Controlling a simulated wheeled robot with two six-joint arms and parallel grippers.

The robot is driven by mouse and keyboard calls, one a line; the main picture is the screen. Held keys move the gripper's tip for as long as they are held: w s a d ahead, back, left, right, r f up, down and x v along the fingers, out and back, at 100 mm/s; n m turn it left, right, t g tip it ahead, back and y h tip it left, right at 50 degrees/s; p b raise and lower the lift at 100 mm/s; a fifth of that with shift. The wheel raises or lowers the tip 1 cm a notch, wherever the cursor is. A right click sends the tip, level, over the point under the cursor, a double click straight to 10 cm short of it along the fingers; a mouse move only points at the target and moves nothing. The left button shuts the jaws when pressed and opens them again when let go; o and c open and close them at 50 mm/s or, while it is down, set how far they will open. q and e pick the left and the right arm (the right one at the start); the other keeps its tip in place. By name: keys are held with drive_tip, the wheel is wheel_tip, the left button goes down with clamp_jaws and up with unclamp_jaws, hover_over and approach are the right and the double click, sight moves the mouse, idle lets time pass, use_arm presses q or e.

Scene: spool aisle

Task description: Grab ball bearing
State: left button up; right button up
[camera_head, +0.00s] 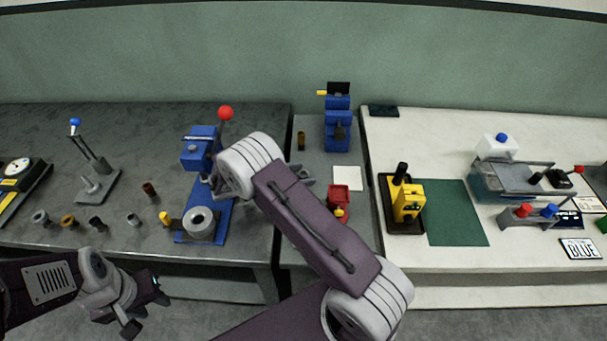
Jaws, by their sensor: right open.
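Several small ring- and sleeve-shaped parts lie along the front of the dark left bench. The leftmost, a short grey ring (40,217), looks most like a ball bearing, but it is too small to be sure. Beside it are a brass sleeve (68,221), a dark sleeve (96,224) and a small grey sleeve (133,220). My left gripper (147,311) is below the bench's front edge, its dark fingers apart and empty. My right gripper (213,186) is over the blue press; my wrist hides most of its fingers.
The blue press (198,160) has a red ball handle and a large grey ring (200,222) on its base. A narrow middle bench holds a red block (345,198) and a blue machine (337,130). A yellow tool (407,203) and green mat (452,215) are on the white bench.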

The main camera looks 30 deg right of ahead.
drive_tip(key=shift+d+f, duration=0.25)
drive_tip(key=shift+d, duration=0.35)
drive_tip(key=shift+a, duration=0.15)
drive_tip(key=shift+c, duration=1.2)
clamp_jaws()
drive_tip(key=shift+r, duration=0.1)
